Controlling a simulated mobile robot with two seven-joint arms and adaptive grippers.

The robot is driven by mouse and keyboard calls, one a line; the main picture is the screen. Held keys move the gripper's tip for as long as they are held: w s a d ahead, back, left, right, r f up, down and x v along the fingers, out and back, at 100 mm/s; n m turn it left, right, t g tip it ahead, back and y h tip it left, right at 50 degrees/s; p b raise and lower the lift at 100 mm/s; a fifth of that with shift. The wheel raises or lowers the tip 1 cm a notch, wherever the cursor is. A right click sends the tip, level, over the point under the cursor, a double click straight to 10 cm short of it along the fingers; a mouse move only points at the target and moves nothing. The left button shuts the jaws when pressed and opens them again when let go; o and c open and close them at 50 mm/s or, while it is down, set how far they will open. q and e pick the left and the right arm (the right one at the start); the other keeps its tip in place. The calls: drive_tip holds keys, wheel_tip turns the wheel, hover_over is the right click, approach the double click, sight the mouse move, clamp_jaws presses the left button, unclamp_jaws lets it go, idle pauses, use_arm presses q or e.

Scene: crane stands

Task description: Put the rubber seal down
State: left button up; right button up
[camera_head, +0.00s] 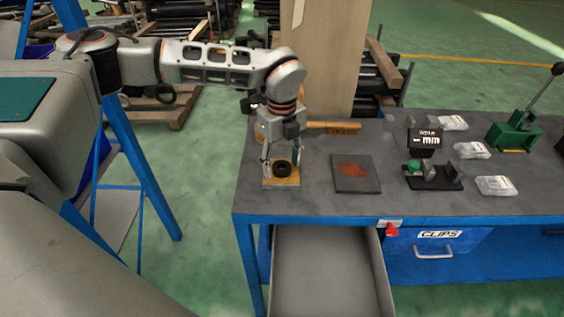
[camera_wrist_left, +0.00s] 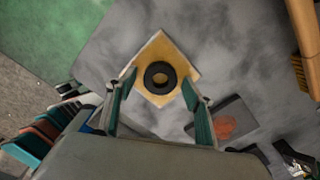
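The rubber seal (camera_head: 283,170) is a black ring. It lies flat on a yellow square pad (camera_head: 283,182) near the table's left front corner. The seal also shows in the left wrist view (camera_wrist_left: 160,77), near the middle of the pad (camera_wrist_left: 160,49). My left gripper (camera_head: 282,167) points down just above the pad. In the left wrist view its two fingers (camera_wrist_left: 158,90) stand apart, one on each side of the seal, with gaps between them and the ring. The right gripper is in neither view.
A dark square plate with a reddish stain (camera_head: 356,172) lies right of the pad. A brown-handled tool (camera_head: 333,127) lies behind. A black fixture (camera_head: 434,177), several clear bags (camera_head: 496,186) and a green lever press (camera_head: 513,134) stand further right. An open grey drawer (camera_head: 325,270) juts out below the front edge.

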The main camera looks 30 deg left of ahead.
sight(282, 167)
use_arm(q)
drive_tip(key=shift+r, duration=0.1)
drive_tip(key=shift+r, duration=0.2)
wheel_tip(282, 167, up, 12)
drive_tip(key=shift+b, duration=0.45)
drive_tip(key=shift+f, duration=0.15)
idle(0.3)
